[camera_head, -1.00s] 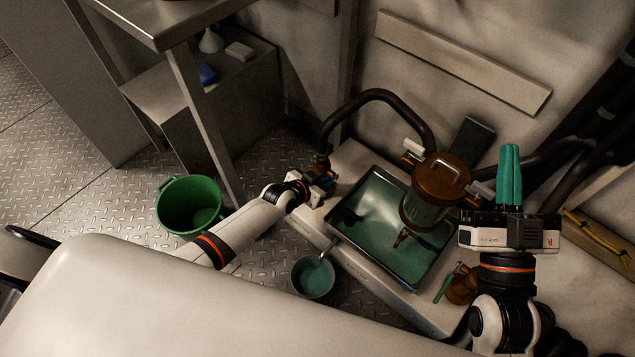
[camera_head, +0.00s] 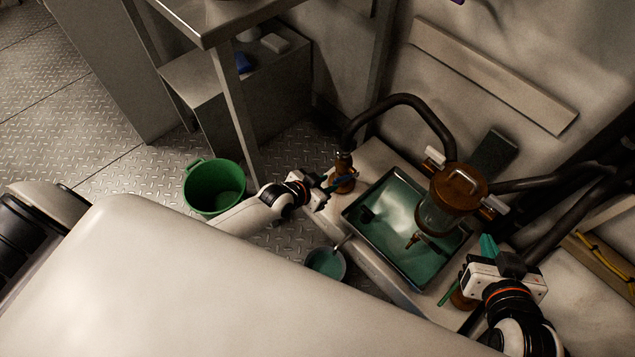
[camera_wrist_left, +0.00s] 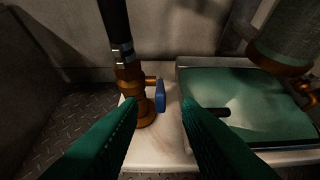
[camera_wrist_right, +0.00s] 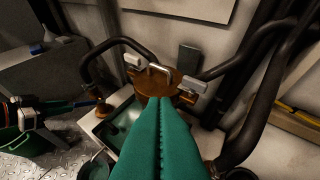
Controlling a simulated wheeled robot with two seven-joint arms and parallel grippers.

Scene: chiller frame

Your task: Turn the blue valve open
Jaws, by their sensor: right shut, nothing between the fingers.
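In the head view the same fitting (camera_head: 345,178) is at the left end of the pale ledge. My left gripper (camera_wrist_left: 159,106) is open, its teal fingers spread either side of the handle in the picture, with no visible contact. In the head view my left gripper (camera_head: 326,189) is just left of the fitting. My right gripper (camera_wrist_right: 164,101) is shut and empty; its fingers (camera_head: 488,246) are right of the tray.
A tray of green liquid (camera_head: 352,222) sits on the ledge, with a brown-lidded glass vessel (camera_head: 459,188) over it. A green-handled valve (camera_head: 447,291) is near my right gripper. A green bucket (camera_head: 203,203) and a small pot (camera_head: 326,264) are on the floor.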

